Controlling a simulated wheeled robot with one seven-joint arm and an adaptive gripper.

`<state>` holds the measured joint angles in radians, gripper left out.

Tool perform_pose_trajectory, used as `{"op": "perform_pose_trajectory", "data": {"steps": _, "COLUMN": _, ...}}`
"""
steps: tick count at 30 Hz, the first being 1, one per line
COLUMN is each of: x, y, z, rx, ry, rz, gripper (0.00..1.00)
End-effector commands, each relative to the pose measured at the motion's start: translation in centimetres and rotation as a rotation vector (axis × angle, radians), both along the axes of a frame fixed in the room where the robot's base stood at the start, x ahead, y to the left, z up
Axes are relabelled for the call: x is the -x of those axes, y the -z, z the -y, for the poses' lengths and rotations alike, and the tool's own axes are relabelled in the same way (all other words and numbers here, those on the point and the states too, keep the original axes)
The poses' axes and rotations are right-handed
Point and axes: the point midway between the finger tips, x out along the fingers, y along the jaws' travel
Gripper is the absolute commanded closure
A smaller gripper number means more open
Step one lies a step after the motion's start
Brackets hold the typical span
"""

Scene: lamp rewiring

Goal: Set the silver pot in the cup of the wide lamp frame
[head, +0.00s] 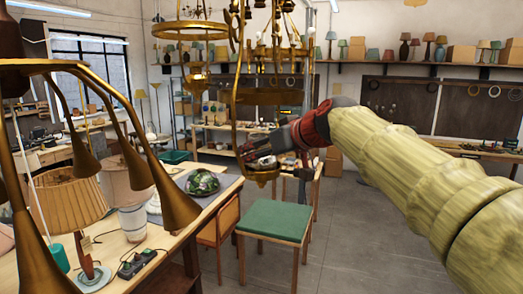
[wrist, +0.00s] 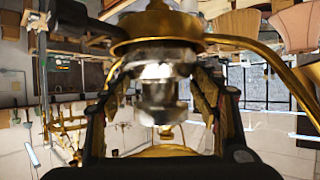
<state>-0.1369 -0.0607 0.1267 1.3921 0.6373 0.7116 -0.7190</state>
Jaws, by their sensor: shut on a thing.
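The silver pot (wrist: 158,88) is between the two fingers of my gripper (wrist: 160,76), which is shut on it. In the head view the pot (head: 263,162) shows small at the end of my gripper (head: 266,152). The brass cup (head: 262,176) at the bottom of the hanging lamp frame (head: 235,95) is directly under it. In the wrist view, which looks upside down, the cup (wrist: 155,28) is close against the end of the pot. I cannot tell whether the pot is seated or just above it.
A second brass ring frame (head: 190,30) hangs behind to the left. A brass frame with horn-shaped arms (head: 140,170) fills the left foreground, over a workbench (head: 160,238) with lamps. A green-topped stool (head: 274,221) stands below the cup. The floor at right is clear.

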Motion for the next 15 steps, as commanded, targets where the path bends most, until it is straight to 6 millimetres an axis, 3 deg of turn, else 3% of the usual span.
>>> {"op": "perform_pose_trajectory", "data": {"steps": 5, "x": 0.02, "y": 0.25, "z": 0.01, "rx": -0.001, "ry": 0.0, "rz": 0.003, "gripper": 0.79}}
{"op": "perform_pose_trajectory", "data": {"steps": 6, "x": 0.0, "y": 0.25, "z": 0.01, "rx": 0.0, "ry": 0.0, "rz": 0.0, "gripper": 0.36}}
{"op": "perform_pose_trajectory", "data": {"steps": 15, "x": 0.01, "y": 0.18, "z": 0.01, "rx": -0.001, "ry": 0.0, "rz": 0.001, "gripper": 0.2}}
